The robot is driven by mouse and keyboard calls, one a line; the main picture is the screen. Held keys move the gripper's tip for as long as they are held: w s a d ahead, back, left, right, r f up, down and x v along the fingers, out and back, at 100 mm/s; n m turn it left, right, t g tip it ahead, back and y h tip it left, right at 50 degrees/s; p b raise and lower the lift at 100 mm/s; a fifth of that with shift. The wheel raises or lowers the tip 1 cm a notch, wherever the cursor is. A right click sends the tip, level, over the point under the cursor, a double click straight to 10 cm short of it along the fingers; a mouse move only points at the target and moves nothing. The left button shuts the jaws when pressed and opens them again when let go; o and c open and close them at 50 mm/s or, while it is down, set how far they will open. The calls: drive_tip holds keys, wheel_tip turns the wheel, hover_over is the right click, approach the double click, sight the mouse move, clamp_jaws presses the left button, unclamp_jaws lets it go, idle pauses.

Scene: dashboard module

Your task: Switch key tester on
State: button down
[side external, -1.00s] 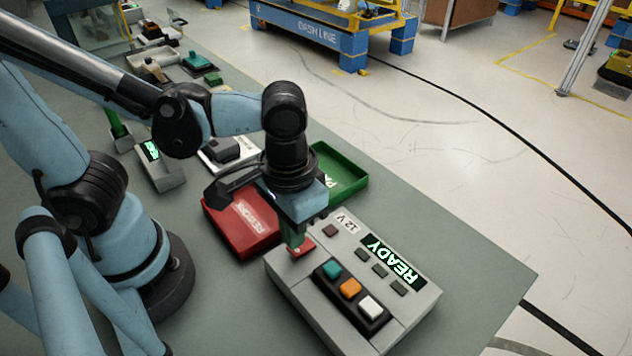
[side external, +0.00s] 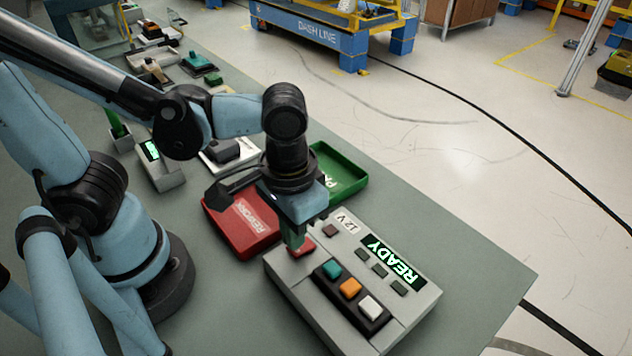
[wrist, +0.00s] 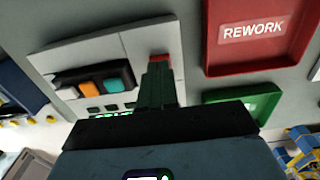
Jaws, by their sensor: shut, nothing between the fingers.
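The key tester (side external: 345,285) is a grey box on the table with a lit green READY display (side external: 391,258) and a 12 V label. Teal, orange and white buttons (side external: 350,288) sit in a black strip on it. A red switch (side external: 303,249) is at its left corner. It also shows in the wrist view (wrist: 158,58). My gripper (side external: 297,243) is shut and empty, with its green fingers pointing down at the red switch. The fingertips (wrist: 158,68) overlap the switch's edge in the wrist view. I cannot tell if they press on it.
A red REWORK tray (side external: 240,222) and a green tray (side external: 340,172) lie just behind the tester. A small grey device with a lit green screen (side external: 160,165) stands further back. The table is clear to the right of the tester.

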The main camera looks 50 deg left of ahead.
drive_tip(key=shift+f, duration=0.85)
idle(0.4)
drive_tip(key=shift+r, duration=3.5)
drive_tip(key=w+a+r+t, duration=0.1)
drive_tip(key=w+a+t, duration=0.6)
drive_tip(key=a, duration=0.6)
drive_tip(key=shift+w+r, duration=0.2)
drive_tip(key=shift+w, duration=0.35)
